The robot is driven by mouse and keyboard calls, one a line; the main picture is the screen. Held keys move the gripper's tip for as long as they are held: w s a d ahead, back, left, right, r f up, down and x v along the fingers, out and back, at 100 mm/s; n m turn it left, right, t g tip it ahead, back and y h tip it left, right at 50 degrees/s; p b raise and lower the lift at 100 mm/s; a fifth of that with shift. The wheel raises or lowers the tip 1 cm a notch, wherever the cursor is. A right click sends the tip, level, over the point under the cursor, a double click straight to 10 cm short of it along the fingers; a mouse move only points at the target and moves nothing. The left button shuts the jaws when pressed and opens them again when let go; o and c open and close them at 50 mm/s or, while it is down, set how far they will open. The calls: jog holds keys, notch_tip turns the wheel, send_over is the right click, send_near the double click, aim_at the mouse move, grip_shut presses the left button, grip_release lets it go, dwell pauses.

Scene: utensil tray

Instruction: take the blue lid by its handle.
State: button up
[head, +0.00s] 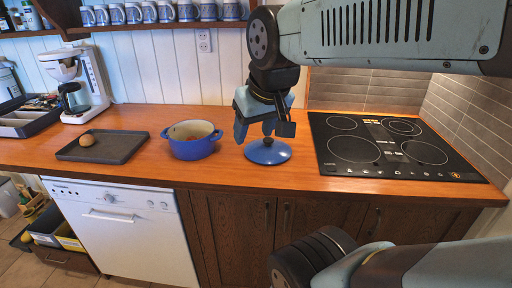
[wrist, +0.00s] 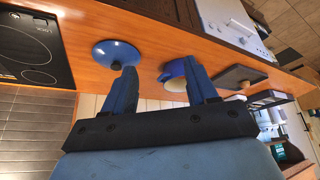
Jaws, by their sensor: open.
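The blue lid (head: 268,152) lies flat on the wooden counter, with a small dark handle (head: 267,141) at its centre. It also shows in the wrist view (wrist: 116,52), with its dark handle (wrist: 115,66) near the tip of one finger. My gripper (head: 255,133) is open and empty, just above the lid and slightly to its left in the head view. In the wrist view my gripper (wrist: 165,85) has its two fingers spread apart. Whether a finger touches the handle I cannot tell.
A blue pot (head: 192,141) stands open left of the lid. A dark tray (head: 103,148) with a round brown item (head: 87,141) is further left. A black cooktop (head: 390,147) lies to the right. Bare counter (head: 232,170) runs along the front edge.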

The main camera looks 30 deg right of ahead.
jog(key=o, duration=0.4)
jog(key=w+d+f+n+g+h, duration=0.1)
jog(key=w+f+n+h, duration=0.1)
jog(key=w+d+f+n+g+h, duration=0.1)
jog(key=w+d+f+n+g, duration=0.1)
jog(key=shift+d+f+g+h, duration=0.1)
jog(key=shift+d+g+h, duration=0.2)
jog(key=shift+h, duration=0.1)
jog(key=shift+o, duration=0.2)
jog(key=n+h, duration=0.9)
jog(key=n, duration=0.7)
send_near(264, 140)
jog(key=shift+t, duration=0.4)
jog(key=x, duration=0.6)
jog(key=shift+w+d+f, duration=0.1)
jog(key=shift+d+f, duration=0.1)
jog(key=shift+s+x, duration=0.2)
jog(key=shift+x, duration=0.9)
jog(key=shift+s+x, duration=0.2)
jog(key=shift+x, duration=0.9)
jog(key=shift+w+d+f, duration=0.1)
jog(key=shift+d+f, duration=0.05)
jog(key=shift+d, duration=0.4)
